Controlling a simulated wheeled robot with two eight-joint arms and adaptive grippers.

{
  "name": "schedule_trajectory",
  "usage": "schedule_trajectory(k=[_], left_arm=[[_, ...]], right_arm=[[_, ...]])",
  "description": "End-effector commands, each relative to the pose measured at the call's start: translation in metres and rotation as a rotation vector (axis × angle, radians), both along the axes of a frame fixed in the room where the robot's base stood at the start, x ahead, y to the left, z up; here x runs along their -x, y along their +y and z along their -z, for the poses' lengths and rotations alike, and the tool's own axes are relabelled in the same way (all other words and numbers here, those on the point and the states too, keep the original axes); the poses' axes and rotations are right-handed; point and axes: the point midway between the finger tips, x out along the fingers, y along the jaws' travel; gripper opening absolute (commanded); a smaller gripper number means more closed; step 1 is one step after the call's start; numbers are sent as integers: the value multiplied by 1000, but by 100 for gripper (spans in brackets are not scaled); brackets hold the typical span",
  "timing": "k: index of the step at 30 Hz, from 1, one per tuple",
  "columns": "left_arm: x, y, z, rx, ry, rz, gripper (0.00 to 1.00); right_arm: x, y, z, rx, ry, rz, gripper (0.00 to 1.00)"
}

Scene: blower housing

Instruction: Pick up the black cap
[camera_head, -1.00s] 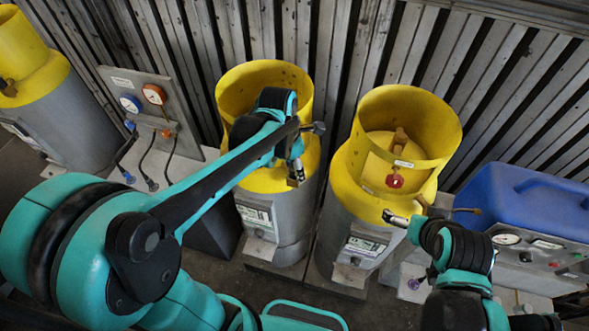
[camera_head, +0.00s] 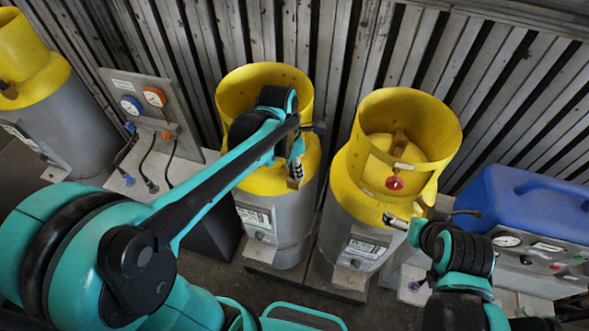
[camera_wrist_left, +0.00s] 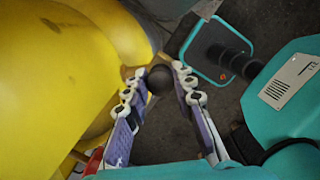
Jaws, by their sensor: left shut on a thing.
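The black cap (camera_wrist_left: 159,79) shows as a small dark round thing between the fingertips in the left wrist view. My left gripper (camera_wrist_left: 160,82) is shut on it, one finger on each side. In the head view my left gripper (camera_head: 295,178) is at the right front side of the middle yellow-topped cylinder (camera_head: 245,185); the cap cannot be made out there. My right gripper (camera_head: 397,221) is in front of the right yellow-topped cylinder (camera_head: 405,115); its opening is too small to judge.
A gauge panel (camera_head: 150,125) with hoses stands at the left. A blue container (camera_head: 535,215) with a gauge panel (camera_head: 540,253) stands at the right. A red knob (camera_head: 394,183) is on the right cylinder. A ribbed metal wall (camera_head: 340,40) closes off the back.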

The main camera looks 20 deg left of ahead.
Motion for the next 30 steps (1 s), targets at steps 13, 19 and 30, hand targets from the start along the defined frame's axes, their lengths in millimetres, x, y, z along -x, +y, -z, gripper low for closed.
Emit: schedule_trajectory(k=[13, 19, 30], left_arm=[[35, -59, -66, 1, -1, 8, 5], [53, -88, -87, -1, -1, 5, 5], [60, -100, -96, 0, 0, 0, 5]], right_arm=[[0, 0, 3, 0, 0, 0, 100], [0, 0, 4, 0, 0, 0, 100], [0, 0, 5, 0, 0, 0, 100]])
